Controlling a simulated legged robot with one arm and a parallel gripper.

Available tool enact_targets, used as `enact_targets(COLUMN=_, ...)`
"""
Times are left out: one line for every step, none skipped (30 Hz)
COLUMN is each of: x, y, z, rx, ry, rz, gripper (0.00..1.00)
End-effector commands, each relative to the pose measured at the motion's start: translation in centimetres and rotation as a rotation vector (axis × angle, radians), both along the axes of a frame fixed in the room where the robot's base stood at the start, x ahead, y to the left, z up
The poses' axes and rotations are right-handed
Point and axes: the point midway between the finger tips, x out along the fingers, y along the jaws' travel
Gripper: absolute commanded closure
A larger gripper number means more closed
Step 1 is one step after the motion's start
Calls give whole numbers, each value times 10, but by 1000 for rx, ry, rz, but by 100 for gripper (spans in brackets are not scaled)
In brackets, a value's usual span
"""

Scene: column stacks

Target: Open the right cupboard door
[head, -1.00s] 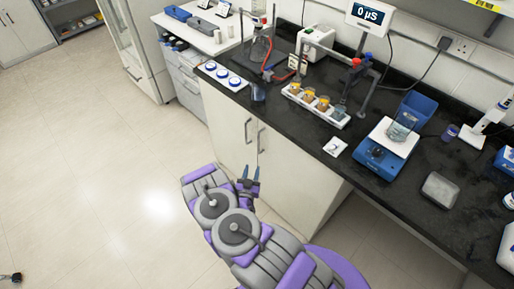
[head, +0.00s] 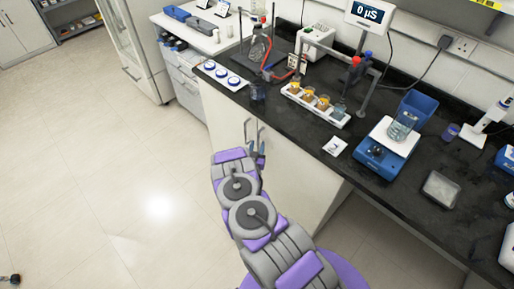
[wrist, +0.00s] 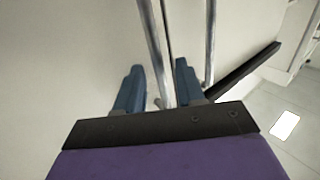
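The right cupboard door (head: 290,175) is pale and stands shut beside the left cupboard door (head: 225,130). Each has an upright metal bar handle near the middle seam. The right door's handle (head: 261,136) is partly hidden by my gripper (head: 257,150), which is at handle height close to the doors. In the wrist view, the blue fingers of my gripper (wrist: 158,88) are spread apart. The left one of the two bars (wrist: 155,45) runs between the fingers. The other bar (wrist: 210,40) lies outside the right finger. I cannot tell whether a finger touches either bar.
The black countertop (head: 400,190) overhangs the cupboard and carries a balance (head: 385,145), a vial rack (head: 315,105) and glassware. A drawer unit (head: 185,75) stands to the left.

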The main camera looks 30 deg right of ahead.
Motion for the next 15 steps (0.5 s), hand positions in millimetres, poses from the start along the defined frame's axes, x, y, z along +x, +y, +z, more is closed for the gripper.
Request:
enact_targets(x=0, y=0, z=0, rx=0, ry=0, rz=0, gripper=62)
enact_targets(x=0, y=0, z=0, rx=1, ry=1, rz=0, gripper=62)
enact_targets(x=0, y=0, z=0, rx=1, ry=1, rz=0, gripper=62)
enact_targets(x=0, y=0, z=0, rx=1, ry=1, rz=0, gripper=62)
enact_targets(x=0, y=0, z=0, rx=1, ry=1, rz=0, gripper=62)
enact_targets(x=0, y=0, z=0, rx=1, ry=1, rz=0, gripper=66)
enact_targets(x=0, y=0, z=0, rx=1, ry=1, rz=0, gripper=69)
enact_targets(x=0, y=0, z=0, rx=1, ry=1, rz=0, gripper=72)
enact_targets(x=0, y=0, z=0, rx=1, ry=1, rz=0, gripper=75)
enact_targets(x=0, y=0, z=0, rx=1, ry=1, rz=0, gripper=78)
enact_targets(x=0, y=0, z=0, rx=1, ry=1, rz=0, gripper=81)
enact_targets(x=0, y=0, z=0, rx=1, ry=1, rz=0, gripper=85)
enact_targets(x=0, y=0, z=0, rx=1, ry=1, rz=0, gripper=88)
enact_targets(x=0, y=0, z=0, rx=1, ry=1, rz=0, gripper=91)
enact_targets(x=0, y=0, z=-1, rx=1, ry=2, rz=0, gripper=94)
